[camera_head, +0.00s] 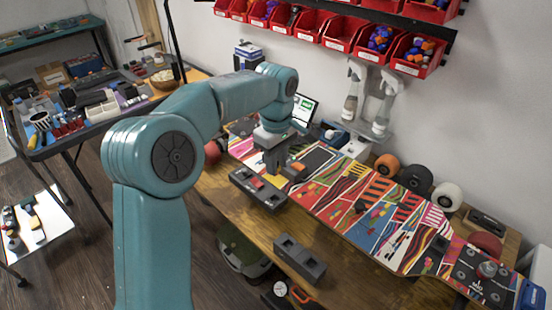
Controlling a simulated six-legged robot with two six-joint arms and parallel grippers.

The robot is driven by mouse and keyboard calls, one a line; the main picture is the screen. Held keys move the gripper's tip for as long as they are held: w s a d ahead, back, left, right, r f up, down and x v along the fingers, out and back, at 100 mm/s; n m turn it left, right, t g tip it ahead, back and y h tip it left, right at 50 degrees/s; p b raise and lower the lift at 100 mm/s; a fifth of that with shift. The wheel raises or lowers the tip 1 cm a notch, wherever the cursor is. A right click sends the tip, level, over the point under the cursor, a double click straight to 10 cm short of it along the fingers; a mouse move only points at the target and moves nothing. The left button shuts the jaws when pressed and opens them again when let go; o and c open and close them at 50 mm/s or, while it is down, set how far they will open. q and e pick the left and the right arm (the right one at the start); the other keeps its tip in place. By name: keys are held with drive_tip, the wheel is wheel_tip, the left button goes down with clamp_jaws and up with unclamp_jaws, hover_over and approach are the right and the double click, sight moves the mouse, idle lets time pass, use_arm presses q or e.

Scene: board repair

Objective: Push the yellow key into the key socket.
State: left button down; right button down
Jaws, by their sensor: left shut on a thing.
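My left gripper (274,162) reaches down over the left part of a long painted board (375,213). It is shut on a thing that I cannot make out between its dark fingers. Its tips are just above or touching a dark grey block (240,181) with a small red part (257,183) on top; I cannot tell which. I cannot make out a yellow key, and I cannot tell for sure which part is the key socket. My right gripper is not in view.
A second grey block (300,258) sits at the wooden table's front edge. Red bins (343,33) hang above. A cluttered side table (85,105) is at left.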

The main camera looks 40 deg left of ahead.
use_arm(q)
drive_tip(key=shift+f+b, duration=2.4)
drive_tip(key=shift+f, duration=1.3)
drive_tip(key=shift+f+b, duration=0.4)
drive_tip(key=shift+f, duration=0.3)
drive_tip(key=shift+f, duration=0.55)
drive_tip(key=shift+f+b, duration=0.35)
drive_tip(key=shift+f, duration=0.1)
idle(0.4)
drive_tip(key=c, duration=0.6)
unclamp_jaws()
